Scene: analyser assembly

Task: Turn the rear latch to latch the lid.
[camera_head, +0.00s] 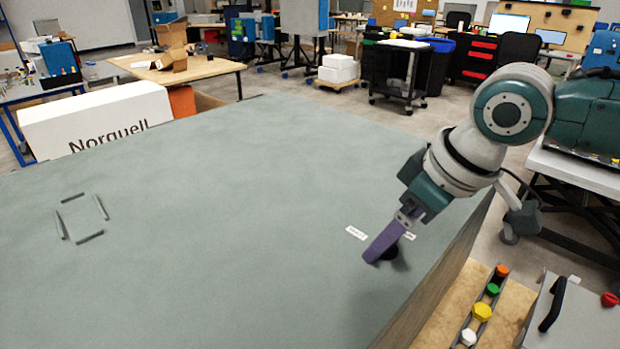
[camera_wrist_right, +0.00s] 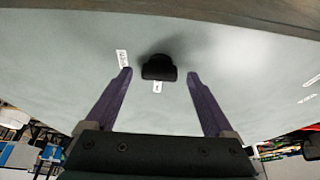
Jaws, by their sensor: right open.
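The lid (camera_head: 220,200) is a large flat grey-green panel filling most of the head view. The rear latch (camera_wrist_right: 158,68) is a small black knob on it, seen in the wrist view between two small white labels. In the head view the latch (camera_head: 391,253) is mostly hidden behind a purple finger. My right gripper (camera_head: 378,256) is open at the lid's right part. In the wrist view its purple fingertips (camera_wrist_right: 158,75) stand on either side of the latch, with gaps visible. I cannot tell how far down they reach. My left gripper is out of view.
A white label (camera_head: 355,233) lies left of the latch. Several slim bars (camera_head: 89,238) outline a square on the lid's left. Beyond the lid's right edge, a wooden board (camera_head: 440,330) carries coloured knobs, beside a grey box with a black handle (camera_head: 553,304). The lid's middle is clear.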

